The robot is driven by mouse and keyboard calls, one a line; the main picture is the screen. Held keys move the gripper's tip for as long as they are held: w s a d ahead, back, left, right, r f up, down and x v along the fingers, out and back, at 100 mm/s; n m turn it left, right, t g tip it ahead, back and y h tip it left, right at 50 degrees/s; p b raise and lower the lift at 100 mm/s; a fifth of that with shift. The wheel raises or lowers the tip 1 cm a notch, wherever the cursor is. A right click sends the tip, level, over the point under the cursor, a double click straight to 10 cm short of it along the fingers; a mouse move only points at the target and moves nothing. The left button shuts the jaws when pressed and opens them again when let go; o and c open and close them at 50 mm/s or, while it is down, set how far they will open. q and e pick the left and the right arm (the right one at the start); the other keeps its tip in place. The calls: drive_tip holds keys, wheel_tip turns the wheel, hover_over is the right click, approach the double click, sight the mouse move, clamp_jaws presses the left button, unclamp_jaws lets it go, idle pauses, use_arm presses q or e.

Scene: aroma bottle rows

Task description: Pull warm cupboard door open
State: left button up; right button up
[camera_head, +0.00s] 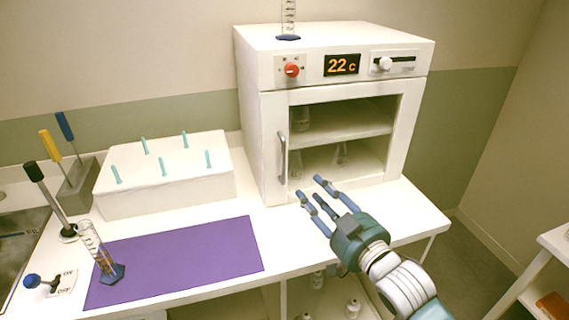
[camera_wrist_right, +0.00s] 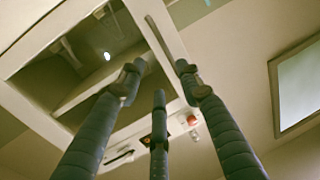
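The warm cupboard (camera_head: 250,75) is a white box at the back of the bench, with an orange 22 c display. Its framed, windowed door (camera_head: 274,150) looks shut. A vertical grey bar handle (camera_head: 282,157) is on the door's left side; it also shows in the right wrist view (camera_wrist_right: 158,37), between the outer fingers in the picture. My right gripper (camera_head: 310,189) is open and empty, in front of the door's lower part, right of and below the handle. Its three fingers are spread in the right wrist view (camera_wrist_right: 157,80). No contact with the handle is visible. My left gripper is out of view.
A purple mat (camera_head: 185,262) lies on the bench (camera_head: 300,221), with a measuring cylinder (camera_head: 100,252) at its left edge. A white block with teal pegs (camera_head: 170,190) stands left of the cupboard. Glassware (camera_head: 300,120) shows through the door window. Another cylinder (camera_head: 289,20) stands on top.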

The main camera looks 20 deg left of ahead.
drive_tip(key=p+x, duration=0.1)
drive_tip(key=x, duration=1)
drive_tip(key=shift+a+r+p, duration=0.4)
drive_tip(key=shift+r, duration=0.15)
drive_tip(key=shift+s, duration=0.1)
clamp_jaws()
